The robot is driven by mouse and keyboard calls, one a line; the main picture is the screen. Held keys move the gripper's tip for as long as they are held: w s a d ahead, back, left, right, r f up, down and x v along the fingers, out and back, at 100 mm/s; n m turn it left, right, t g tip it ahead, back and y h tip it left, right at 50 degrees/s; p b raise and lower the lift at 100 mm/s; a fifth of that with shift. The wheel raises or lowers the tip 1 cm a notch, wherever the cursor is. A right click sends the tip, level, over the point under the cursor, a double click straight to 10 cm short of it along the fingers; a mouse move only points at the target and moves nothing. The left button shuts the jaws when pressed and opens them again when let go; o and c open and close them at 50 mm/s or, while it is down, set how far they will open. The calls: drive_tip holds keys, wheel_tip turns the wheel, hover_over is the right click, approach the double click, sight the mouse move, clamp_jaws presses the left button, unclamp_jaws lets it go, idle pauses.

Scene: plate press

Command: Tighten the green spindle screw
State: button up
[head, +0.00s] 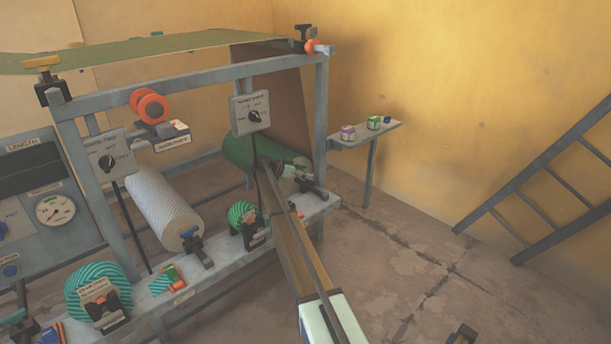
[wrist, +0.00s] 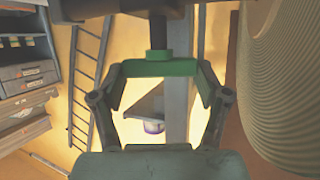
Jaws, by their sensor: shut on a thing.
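The green spindle screw (wrist: 160,68) shows in the wrist view as a green crosspiece with a short collar, under a dark upright rod (wrist: 158,30). My gripper (wrist: 161,84) is shut on it, with one finger at each side of the green piece. In the head view my arm reaches up into the press frame, and my gripper (head: 290,172) is at the right end of the dark green roller (head: 248,150). The screw cannot be made out clearly there, as my arm and gripper cover that spot.
The grey press frame (head: 322,110) surrounds my gripper closely. A small wall shelf (head: 352,139) and a ladder (head: 545,180) stand right. The floor at right is mostly clear.

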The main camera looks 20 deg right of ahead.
drive_tip(key=shift+w+a, duration=0.15)
drive_tip(key=shift+a, duration=0.25)
drive_tip(key=o, duration=0.9)
drive_tip(key=shift+a, duration=0.2)
drive_tip(key=shift+d+r, duration=0.1)
drive_tip(key=shift+d, duration=0.2)
drive_tip(key=shift+r, duration=0.6)
wheel_tip(320, 180, up, 9)
drive_tip(key=shift+a+f, duration=0.15)
drive_tip(key=shift+f, duration=0.05)
